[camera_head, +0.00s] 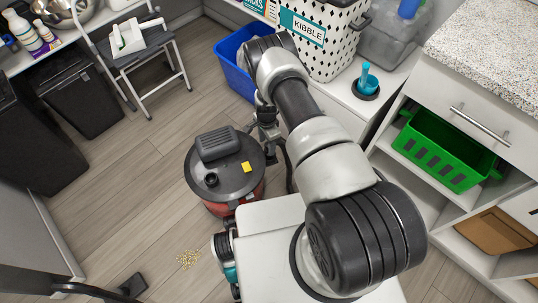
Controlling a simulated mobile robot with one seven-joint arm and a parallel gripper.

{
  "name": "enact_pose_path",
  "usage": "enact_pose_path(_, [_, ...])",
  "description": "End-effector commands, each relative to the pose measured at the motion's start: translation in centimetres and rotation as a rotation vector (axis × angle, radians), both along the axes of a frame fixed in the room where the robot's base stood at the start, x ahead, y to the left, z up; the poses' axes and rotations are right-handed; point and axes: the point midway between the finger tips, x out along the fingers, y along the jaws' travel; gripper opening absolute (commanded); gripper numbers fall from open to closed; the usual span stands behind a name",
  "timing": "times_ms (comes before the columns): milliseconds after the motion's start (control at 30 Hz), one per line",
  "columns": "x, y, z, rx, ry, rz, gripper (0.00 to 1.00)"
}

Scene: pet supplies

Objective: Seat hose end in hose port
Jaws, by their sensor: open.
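A shop vacuum with a dark grey lid (232,180) and a red drum stands on the floor near the middle. A round black hose port (211,180) shows on the left part of its lid. A black hose or tube (85,289) lies at the lower left, with a dark blocky piece (134,285) at its right side. I cannot tell which part is the hose end. My gripper (268,133) is open above the vacuum's right rear rim, right of the port and apart from the hose. My arm partly hides its fingers.
Open floor (110,190) lies between.

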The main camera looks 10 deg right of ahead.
Motion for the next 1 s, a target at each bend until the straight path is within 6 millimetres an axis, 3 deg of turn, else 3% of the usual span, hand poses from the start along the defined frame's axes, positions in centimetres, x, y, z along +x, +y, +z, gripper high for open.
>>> enact_pose_path(267, [0.0, -0.1, -2.3, 0.000, 0.001, 0.000, 0.52])
enact_pose_path(533, [0.1, -0.7, -6.3, 0.001, 0.000, 0.000, 0.52])
enact_pose_path(867, [0.2, -0.7, -6.8, 0.000, -0.001, 0.000, 0.52])
enact_pose_path(1000, [0.2, -0.7, -6.8, 0.000, -0.001, 0.000, 0.30])
